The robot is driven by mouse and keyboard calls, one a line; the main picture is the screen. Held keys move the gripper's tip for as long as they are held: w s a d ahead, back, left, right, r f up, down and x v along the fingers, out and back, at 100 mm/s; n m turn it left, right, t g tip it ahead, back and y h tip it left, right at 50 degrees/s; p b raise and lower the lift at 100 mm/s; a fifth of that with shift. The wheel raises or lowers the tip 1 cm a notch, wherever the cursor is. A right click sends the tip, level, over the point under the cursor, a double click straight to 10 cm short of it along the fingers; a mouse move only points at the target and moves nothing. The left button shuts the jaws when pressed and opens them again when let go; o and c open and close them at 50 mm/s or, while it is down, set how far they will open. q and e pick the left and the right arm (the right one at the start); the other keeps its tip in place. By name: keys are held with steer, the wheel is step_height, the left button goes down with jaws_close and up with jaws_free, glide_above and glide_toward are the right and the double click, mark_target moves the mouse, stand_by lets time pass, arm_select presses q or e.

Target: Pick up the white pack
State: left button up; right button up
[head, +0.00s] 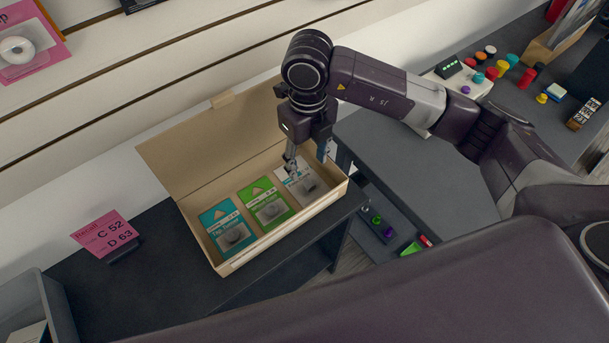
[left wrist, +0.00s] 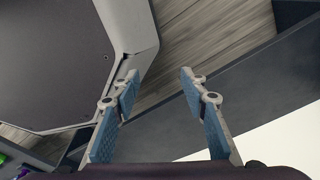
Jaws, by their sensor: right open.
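The white pack (head: 304,183) lies at the right end of an open cardboard box (head: 224,268) in the head view. My right gripper (head: 308,172) points down over the white pack, its fingers apart, and partly covers it. I cannot tell whether a fingertip touches it. A green pack (head: 264,207) lies in the middle of the box and a teal pack (head: 228,232) at its left. My left gripper (left wrist: 158,95) is open and empty in the left wrist view, with a grey surface and floor beyond it. It does not show in the head view.
The box stands on a dark table (head: 150,290), its lid raised against the slatted wall. A pink sign (head: 104,234) stands left of it, near a grey bin (head: 50,300). A grey table (head: 410,175) with a white button box (head: 452,88) is at right.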

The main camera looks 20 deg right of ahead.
mark_target(306, 179)
steer(key=shift+s+f+p, duration=0.15)
steer(key=shift+f+p, duration=0.05)
steer(key=shift+f, duration=0.3)
steer(key=shift+s+f+p, duration=0.15)
steer(key=shift+f, duration=0.35)
step_height(306, 179, down, 3)
steer(key=shift+w+r, duration=0.1)
steer(key=shift+a+f+p, duration=0.1)
steer(key=shift+f+p, duration=0.2)
steer(key=shift+f, duration=0.2)
steer(key=shift+w, duration=0.1)
steer(key=c, duration=0.7)
steer(key=shift+c, duration=1.2)
arm_select(q)
steer(key=shift+s+b, duration=0.65)
steer(key=shift+s, duration=0.35)
arm_select(e)
step_height(306, 179, up, 20)
